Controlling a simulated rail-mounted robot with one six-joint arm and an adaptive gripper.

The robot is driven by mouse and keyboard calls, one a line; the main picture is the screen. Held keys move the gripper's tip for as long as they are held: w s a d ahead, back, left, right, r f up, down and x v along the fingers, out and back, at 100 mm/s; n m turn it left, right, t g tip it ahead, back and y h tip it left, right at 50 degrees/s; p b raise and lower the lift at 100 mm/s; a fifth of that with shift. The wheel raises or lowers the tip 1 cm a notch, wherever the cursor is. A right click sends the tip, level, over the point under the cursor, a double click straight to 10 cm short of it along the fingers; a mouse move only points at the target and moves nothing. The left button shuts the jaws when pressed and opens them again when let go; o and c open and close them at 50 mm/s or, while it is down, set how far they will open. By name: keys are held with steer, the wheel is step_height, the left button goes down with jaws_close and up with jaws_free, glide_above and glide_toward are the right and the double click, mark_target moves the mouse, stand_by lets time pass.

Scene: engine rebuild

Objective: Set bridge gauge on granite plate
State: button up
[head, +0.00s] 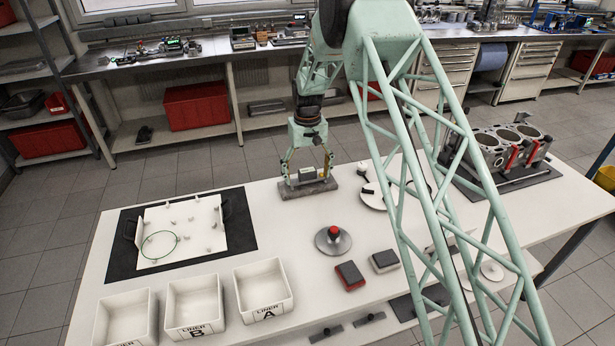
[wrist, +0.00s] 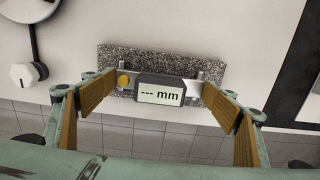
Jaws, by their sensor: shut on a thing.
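The bridge gauge (head: 307,174) is a small grey bar with a display box. In the wrist view the gauge (wrist: 161,91) reads "--- mm" and has a brass-coloured button at its left. The granite plate (head: 325,187) is a speckled grey slab at the table's far edge; it also shows in the wrist view (wrist: 150,57). My gripper (head: 308,168) is shut on the gauge, with tan pads at its two ends in the wrist view (wrist: 158,95). The gauge is over the plate and roughly parallel to it. I cannot tell whether its feet touch the granite.
A round stand with a black arm (head: 373,199) is right of the plate. A red-knobbed disc (head: 333,239) is in front. A white tray (head: 155,222) on a black mat lies left, with labelled bins (head: 263,290) nearer. An engine block (head: 510,147) stands far right.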

mark_target(308, 170)
steer(key=shift+f, duration=0.1)
steer(key=o, duration=1.1)
steer(key=shift+c, duration=0.2)
step_height(308, 170, up, 12)
steer(key=shift+r+p, duration=0.1)
steer(key=shift+p, duration=0.55)
stand_by(0.3)
